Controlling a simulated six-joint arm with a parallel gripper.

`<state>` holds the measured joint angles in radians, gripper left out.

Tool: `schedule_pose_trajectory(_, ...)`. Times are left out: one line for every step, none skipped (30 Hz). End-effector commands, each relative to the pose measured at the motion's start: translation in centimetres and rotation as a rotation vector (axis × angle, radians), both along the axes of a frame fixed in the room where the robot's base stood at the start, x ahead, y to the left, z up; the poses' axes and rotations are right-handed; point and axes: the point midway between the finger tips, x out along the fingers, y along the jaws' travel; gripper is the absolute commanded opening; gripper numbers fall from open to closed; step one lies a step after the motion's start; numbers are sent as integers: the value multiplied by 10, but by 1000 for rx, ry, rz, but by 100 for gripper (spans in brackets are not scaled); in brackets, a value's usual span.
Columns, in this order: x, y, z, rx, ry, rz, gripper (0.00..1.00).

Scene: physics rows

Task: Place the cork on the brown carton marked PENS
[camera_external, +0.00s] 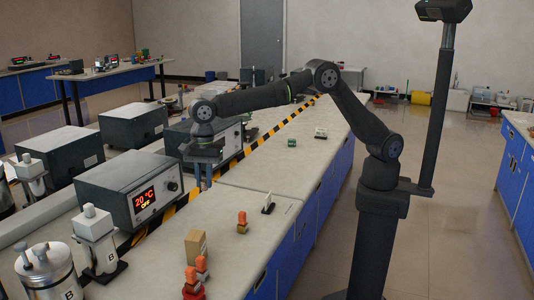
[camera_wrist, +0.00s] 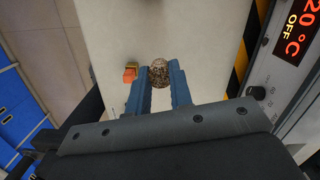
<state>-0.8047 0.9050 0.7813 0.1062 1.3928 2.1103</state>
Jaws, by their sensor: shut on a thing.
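My gripper (camera_external: 203,184) points down over the bench beside the yellow-and-black striped strip. In the wrist view, its two blue-grey fingers (camera_wrist: 159,72) are shut on a speckled brown cork (camera_wrist: 160,75). A brown carton (camera_external: 194,248) stands upright on the near part of the bench, apart from my gripper and nearer the camera. Its marking cannot be read.
An orange-topped item (camera_external: 242,222) and a small white-and-dark item (camera_external: 268,205) stand right of the carton. Red-orange items (camera_external: 195,280) stand in front of it. A heater box with a red display (camera_external: 130,190) borders the strip. The bench between carton and gripper looks mostly clear.

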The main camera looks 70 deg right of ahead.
Motion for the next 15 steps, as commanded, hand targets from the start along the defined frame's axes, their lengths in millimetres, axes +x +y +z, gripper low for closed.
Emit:
schedule_pose_trajectory(6, 2, 6, 1, -1, 4, 0)
schedule_pose_trajectory(8, 2, 9, 0, -1, 7, 0)
schedule_pose_trajectory(11, 3, 13, 1, -2, 10, 0)
schedule_pose_trajectory(13, 3, 16, 0, -1, 12, 0)
schedule_pose_trajectory(14, 3, 18, -1, -1, 13, 0)
schedule_pose_trajectory(15, 4, 19, -1, 0, 15, 0)
schedule_pose_trajectory(16, 5, 19, -1, 0, 16, 0)
schedule_pose_trajectory(16, 7, 19, -2, -1, 17, 0)
schedule_pose_trajectory(14, 11, 17, -2, 0, 18, 0)
schedule_pose_trajectory(12, 15, 15, -2, 1, 19, 0)
schedule_pose_trajectory(10, 19, 12, -3, 1, 19, 0)
schedule_pose_trajectory(7, 27, 6, -3, 1, 19, 0)
schedule_pose_trajectory(4, 33, 2, -3, 1, 21, 0)
schedule_pose_trajectory(2, 40, -2, -3, 1, 21, 0)
schedule_pose_trajectory(-2, 48, -8, -3, 1, 20, 0)
